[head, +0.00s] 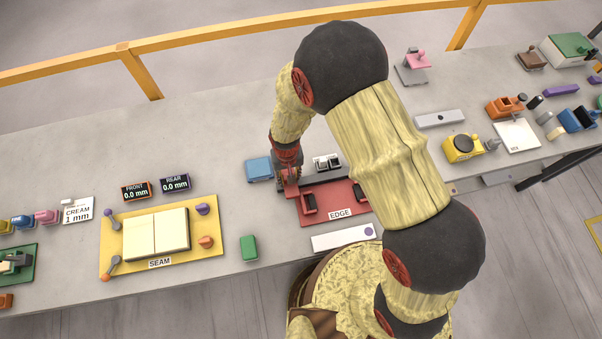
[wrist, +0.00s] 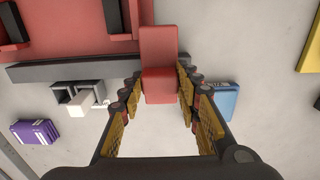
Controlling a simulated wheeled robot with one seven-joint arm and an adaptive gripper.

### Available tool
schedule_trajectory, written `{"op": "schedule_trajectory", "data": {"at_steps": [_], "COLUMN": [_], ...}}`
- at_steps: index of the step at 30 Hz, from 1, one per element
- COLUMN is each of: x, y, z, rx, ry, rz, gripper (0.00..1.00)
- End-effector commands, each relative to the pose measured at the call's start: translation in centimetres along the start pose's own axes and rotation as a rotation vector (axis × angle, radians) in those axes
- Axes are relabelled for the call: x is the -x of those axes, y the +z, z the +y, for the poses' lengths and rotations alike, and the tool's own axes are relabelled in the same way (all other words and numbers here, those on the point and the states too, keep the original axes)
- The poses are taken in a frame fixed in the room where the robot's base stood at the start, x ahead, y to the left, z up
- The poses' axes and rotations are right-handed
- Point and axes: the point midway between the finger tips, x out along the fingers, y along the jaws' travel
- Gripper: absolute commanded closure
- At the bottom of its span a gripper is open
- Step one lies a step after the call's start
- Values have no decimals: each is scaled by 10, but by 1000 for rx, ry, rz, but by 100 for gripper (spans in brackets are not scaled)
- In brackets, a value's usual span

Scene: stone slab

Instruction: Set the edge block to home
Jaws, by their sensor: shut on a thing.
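My gripper (wrist: 160,84) is shut on a red block (wrist: 159,48), which I take to be the edge block. The block has a long upper part and a thicker part between the fingers. The red EDGE plate (head: 349,193) lies beneath my arm in the head view and fills the upper left of the wrist view (wrist: 75,42). A grey bar (wrist: 70,71) runs along the plate's edge, and the block overlaps the bar's end in the picture. I cannot tell whether they touch. In the head view my gripper (head: 289,180) is at the plate's left corner, and the arm hides part of the plate.
A dark double holder with a white piece (wrist: 76,100) stands behind the bar. A blue block (head: 259,169) sits left of my gripper, and a green block (head: 248,247) nearer the front edge. The yellow SEAM board (head: 112,246) is further left.

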Motion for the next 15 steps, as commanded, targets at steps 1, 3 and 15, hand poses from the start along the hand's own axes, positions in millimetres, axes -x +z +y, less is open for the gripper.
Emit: {"op": "schedule_trajectory", "data": {"at_steps": [1,3,15], "x": [0,0,0], "y": [-1,0,0], "z": [-2,-3,-2], "rx": [1,0,-1], "ry": [0,0,0], "rz": [2,2,1], "gripper": [100,100,57]}}
